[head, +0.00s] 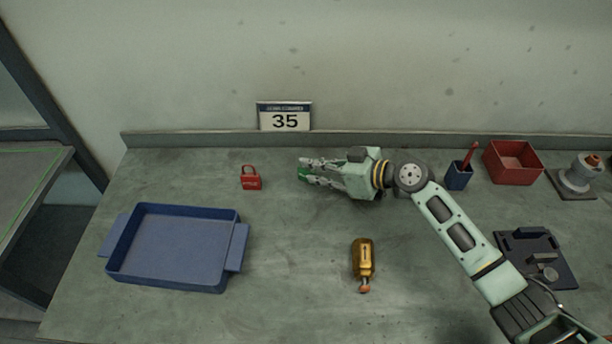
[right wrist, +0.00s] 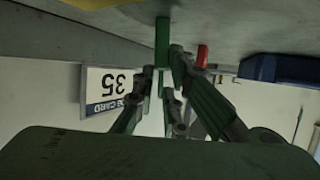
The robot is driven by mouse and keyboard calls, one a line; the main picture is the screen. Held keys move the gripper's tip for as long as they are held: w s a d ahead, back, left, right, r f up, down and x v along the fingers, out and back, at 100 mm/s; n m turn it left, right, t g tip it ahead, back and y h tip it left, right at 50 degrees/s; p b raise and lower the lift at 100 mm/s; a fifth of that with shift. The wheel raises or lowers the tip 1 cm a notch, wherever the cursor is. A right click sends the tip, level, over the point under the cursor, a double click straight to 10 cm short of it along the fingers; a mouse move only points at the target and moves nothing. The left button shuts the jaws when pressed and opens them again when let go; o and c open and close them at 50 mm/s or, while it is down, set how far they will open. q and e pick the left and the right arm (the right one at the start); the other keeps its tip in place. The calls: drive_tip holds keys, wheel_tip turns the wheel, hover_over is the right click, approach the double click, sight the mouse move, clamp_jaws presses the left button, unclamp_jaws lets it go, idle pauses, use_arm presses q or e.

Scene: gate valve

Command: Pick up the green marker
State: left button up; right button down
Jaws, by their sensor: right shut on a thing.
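The green marker shows as a small bit of green (head: 304,173) between the fingertips of my right gripper (head: 308,171) in the head view. In the right wrist view the marker (right wrist: 162,42) is a green bar between the fingertips of my right gripper (right wrist: 164,75). The right gripper is shut on it, with its fingers pointing left in the head view. Most of the marker is hidden by the fingers in the head view. I cannot tell whether it touches the table. My left gripper is not in view.
A red padlock (head: 251,182) stands left of the gripper, and a blue tray (head: 238,215) lies at the left. A yellow bottle-like object (head: 363,257) lies in front. A blue cup (head: 458,178), red bin (head: 513,176) and valve (head: 580,174) are at the right.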

drive_tip(key=shift+r, duration=0.1)
drive_tip(key=s+d+r+b, duration=0.4)
drive_tip(key=d+r, duration=0.6)
drive_tip(key=d, duration=0.1)
drive_tip(key=shift+r+b, duration=0.4)
drive_tip(key=shift+s, duration=0.1)
